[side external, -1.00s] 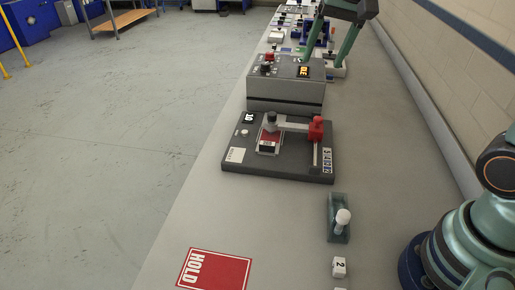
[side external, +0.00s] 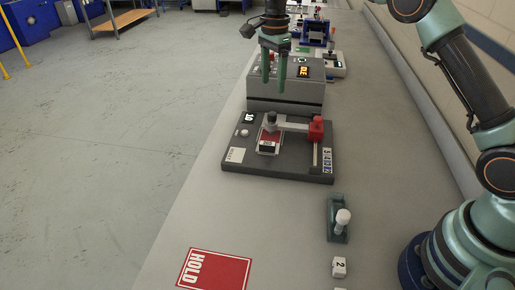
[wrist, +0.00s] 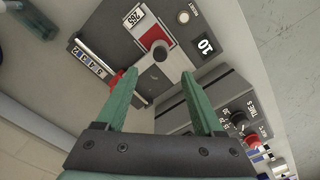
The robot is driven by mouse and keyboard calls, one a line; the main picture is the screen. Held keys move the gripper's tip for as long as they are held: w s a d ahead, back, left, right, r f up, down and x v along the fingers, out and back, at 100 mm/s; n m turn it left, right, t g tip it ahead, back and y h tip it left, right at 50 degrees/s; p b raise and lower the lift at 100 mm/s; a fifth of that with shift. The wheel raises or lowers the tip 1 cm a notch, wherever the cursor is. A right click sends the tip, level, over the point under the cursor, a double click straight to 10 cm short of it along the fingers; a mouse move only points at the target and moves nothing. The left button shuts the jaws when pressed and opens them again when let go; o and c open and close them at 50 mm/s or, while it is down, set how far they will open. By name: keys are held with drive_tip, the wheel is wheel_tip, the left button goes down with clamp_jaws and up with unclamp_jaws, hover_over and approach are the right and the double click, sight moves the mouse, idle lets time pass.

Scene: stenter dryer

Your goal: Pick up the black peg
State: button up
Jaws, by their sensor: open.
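The black peg (side external: 272,118) stands upright on the dark base board (side external: 234,167), at the left end of a pale bar and behind a red-and-white card (side external: 268,146). Its dark round top also shows in the wrist view (wrist: 160,51), just beyond my fingertips. My gripper (side external: 273,86) points down with its green fingers apart and empty. In the side view it hangs in front of the grey control box, above and apart from the peg. In the wrist view my open gripper (wrist: 159,72) has a finger on either side, with the pale bar between them.
A red knob (side external: 316,127) stands at the bar's right end. The grey control box (side external: 285,98) is right behind the board. A small tray with a white-topped peg (side external: 343,217), a "2" block (side external: 339,267) and a red HOLD sign (side external: 214,270) lie nearer. Bare table surrounds them.

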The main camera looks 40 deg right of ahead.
sight(272, 113)
wheel_tip(272, 113, down, 10)
drive_tip(key=shift+d+f, duration=0.15)
drive_tip(key=shift+f, duration=0.1)
clamp_jaws()
idle(0.4)
